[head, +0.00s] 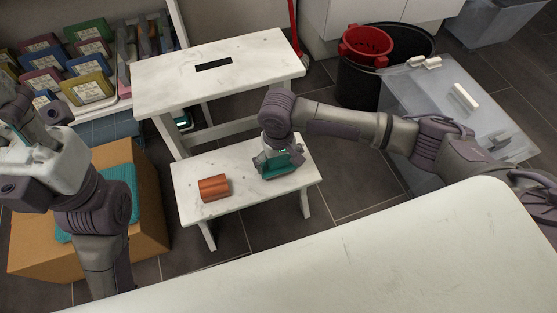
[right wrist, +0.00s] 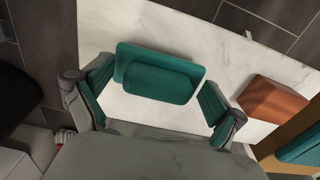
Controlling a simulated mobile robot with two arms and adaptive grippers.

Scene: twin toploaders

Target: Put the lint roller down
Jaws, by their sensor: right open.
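A teal piece with a rounded block on a flat base, probably the lint roller (head: 278,168), is at the right end of the stool's white marbled lower step (head: 240,192). In the right wrist view the teal piece (right wrist: 160,75) appears to lie on the step, between the spread fingers. My right gripper (right wrist: 155,105) is open around it, with a visible gap on both sides; in the head view its wrist hides part of the piece. My left gripper (head: 22,130) is at the far left edge, partly cut off, and its fingers are unclear.
The stool's upper step (head: 225,75) stands behind. A cardboard box (head: 150,215) is at left, black and red buckets (head: 368,42) at back right. A white table (head: 400,260) fills the front.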

